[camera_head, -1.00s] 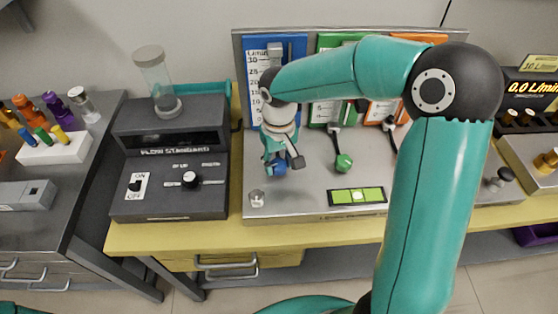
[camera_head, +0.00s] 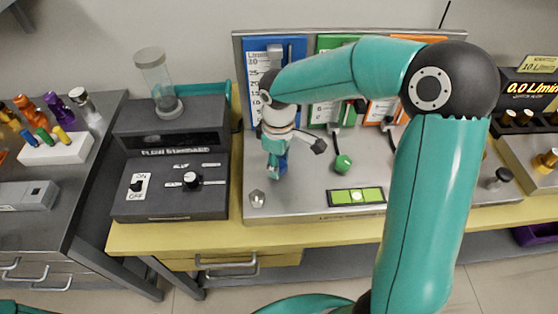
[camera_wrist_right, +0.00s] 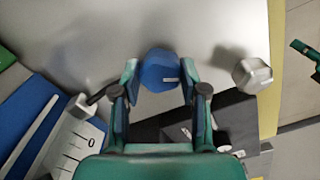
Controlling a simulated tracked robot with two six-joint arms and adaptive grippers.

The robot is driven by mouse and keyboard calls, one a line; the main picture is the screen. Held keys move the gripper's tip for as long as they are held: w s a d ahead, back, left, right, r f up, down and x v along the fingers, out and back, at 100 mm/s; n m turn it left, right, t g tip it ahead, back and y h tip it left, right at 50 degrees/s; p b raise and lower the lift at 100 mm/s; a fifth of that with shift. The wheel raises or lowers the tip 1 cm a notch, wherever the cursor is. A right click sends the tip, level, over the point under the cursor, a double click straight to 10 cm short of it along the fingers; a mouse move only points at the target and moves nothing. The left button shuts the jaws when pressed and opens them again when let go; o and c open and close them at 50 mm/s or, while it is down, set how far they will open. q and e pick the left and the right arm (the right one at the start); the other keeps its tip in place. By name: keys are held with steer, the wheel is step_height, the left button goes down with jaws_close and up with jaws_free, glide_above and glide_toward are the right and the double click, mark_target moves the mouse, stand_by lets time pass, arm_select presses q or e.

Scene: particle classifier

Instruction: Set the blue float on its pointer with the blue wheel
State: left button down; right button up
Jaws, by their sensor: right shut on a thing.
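The blue wheel (camera_wrist_right: 158,70) sits between the fingertips of my right gripper (camera_wrist_right: 161,84) in the right wrist view. The gripper is shut on it, with one finger on each side. In the head view my right gripper (camera_head: 276,165) reaches down in front of the blue panel (camera_head: 299,50) and mostly hides the wheel. The blue panel carries a white scale, which also shows in the right wrist view (camera_wrist_right: 75,150). My forearm and wrist cover its lower part. I cannot make out the blue float or its pointer.
A silver hexagonal knob (camera_head: 257,199) stands close left of my right gripper. A green wheel (camera_head: 343,163) is to its right, below the green panel (camera_head: 328,42). A bubble level (camera_head: 357,196) lies in front. The dark flow standard box (camera_head: 170,200) stands left.

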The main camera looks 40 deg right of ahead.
steer(key=shift+w, duration=0.1)
stand_by(0.3)
steer(key=o, duration=1.1)
steer(key=shift+o, duration=0.2)
step_height(320, 180, up, 12)
